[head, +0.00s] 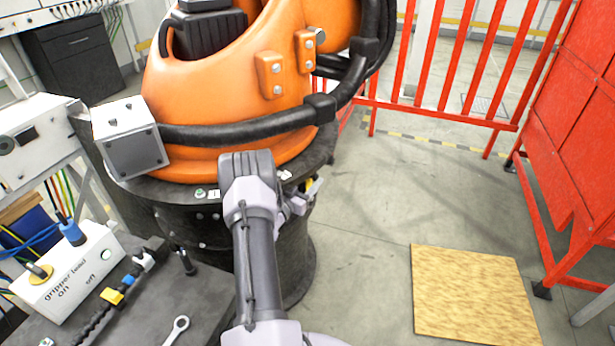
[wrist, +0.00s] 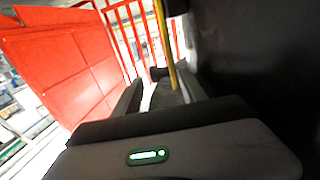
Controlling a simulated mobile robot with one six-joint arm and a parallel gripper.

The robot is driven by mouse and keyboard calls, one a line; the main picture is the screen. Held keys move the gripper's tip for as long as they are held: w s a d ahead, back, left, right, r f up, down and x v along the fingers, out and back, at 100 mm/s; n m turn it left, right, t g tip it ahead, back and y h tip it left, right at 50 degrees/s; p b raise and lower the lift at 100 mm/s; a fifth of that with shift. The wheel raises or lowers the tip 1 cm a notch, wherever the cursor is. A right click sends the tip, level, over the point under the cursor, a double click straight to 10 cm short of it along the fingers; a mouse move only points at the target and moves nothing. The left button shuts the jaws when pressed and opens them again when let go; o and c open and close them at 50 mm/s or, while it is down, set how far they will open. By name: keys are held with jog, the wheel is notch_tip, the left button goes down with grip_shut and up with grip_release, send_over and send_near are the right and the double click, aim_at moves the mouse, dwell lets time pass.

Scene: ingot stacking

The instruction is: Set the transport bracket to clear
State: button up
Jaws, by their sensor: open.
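A narrow yellow bar (wrist: 164,45), which looks like the transport bracket, stands nearly upright in the wrist view. It appears between or just beyond the fingers of my gripper (wrist: 160,88). I cannot tell whether they touch it. In the head view a small yellow patch (head: 309,185) shows beside my gripper (head: 314,188), at the right side of the orange robot's dark round base (head: 285,262). My gripper is open and points right, away from my arm. Most of the bracket and its mounting are hidden there. No label giving its setting is readable.
The large orange robot (head: 220,90) and its black cable rise behind my arm. A dark bench with a wrench (head: 176,330) and a white "gripper load" box (head: 75,275) is at left. A wooden board (head: 470,295) lies on the floor; red fencing (head: 440,75) bounds the right.

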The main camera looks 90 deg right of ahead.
aim_at(312, 176)
jog(key=x, duration=0.3)
jog(key=shift+s+d+b, duration=0.2)
jog(key=shift+d+b, duration=0.1)
jog(key=shift+b, duration=0.1)
jog(key=shift+w+f, duration=0.1)
jog(key=shift+w, duration=0.05)
grip_shut()
